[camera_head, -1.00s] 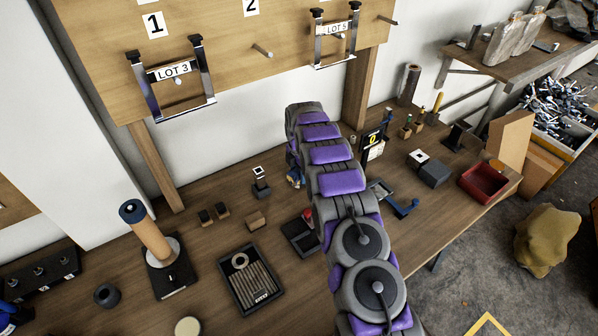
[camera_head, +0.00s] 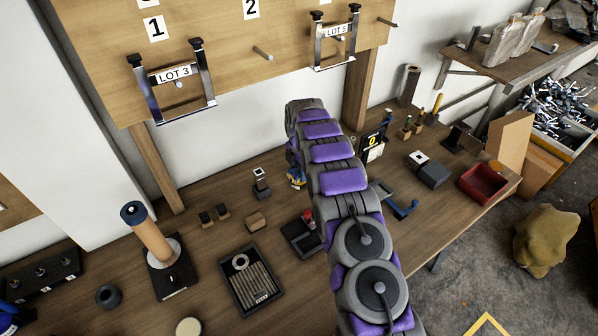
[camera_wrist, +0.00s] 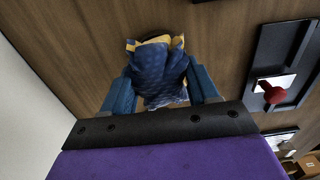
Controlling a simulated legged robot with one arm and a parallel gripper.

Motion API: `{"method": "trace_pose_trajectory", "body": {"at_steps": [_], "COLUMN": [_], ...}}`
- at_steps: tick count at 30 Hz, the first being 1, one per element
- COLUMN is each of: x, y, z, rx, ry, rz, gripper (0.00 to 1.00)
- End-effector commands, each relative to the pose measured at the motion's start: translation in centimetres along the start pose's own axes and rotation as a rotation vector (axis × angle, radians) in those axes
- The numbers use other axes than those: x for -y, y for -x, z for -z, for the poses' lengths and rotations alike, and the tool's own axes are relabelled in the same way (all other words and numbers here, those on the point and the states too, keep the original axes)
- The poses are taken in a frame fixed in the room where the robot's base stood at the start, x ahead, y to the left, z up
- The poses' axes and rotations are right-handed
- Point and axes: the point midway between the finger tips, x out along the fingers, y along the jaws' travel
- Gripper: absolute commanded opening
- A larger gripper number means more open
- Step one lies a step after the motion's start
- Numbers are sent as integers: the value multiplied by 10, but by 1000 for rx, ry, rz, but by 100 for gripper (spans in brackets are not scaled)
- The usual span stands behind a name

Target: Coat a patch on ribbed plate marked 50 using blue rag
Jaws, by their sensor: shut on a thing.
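My gripper (camera_wrist: 161,88) is shut on the blue rag (camera_wrist: 160,72), which is patterned blue with yellow corners. The rag is bunched between the two blue fingers, above the wooden bench. In the head view the rag (camera_head: 296,179) shows only as a small blue and yellow bit beside my arm, which hides most of my gripper. A ribbed plate (camera_head: 259,282) lies in a black frame on the bench, nearer the camera and left of the rag. Its small white label is too small to read. A metal ring sits at its far end.
A black base with a red knob (camera_head: 307,216) stands close to my arm; it also shows right of the rag in the wrist view (camera_wrist: 274,93). A cylinder on a stand (camera_head: 147,236), small blocks (camera_head: 256,222) and a red tray (camera_head: 489,184) share the bench (camera_head: 207,270).

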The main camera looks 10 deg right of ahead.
Motion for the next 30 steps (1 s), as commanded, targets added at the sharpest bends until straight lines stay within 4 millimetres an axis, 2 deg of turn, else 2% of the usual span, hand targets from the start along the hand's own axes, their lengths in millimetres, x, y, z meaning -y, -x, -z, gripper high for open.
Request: {"method": "trace_pose_trajectory", "body": {"at_steps": [19, 30], "x": [0, 0], "y": [48, 50], "z": [0, 0], "rx": [0, 0], "ry": [0, 0], "rz": [1, 0], "gripper": [35, 35]}}
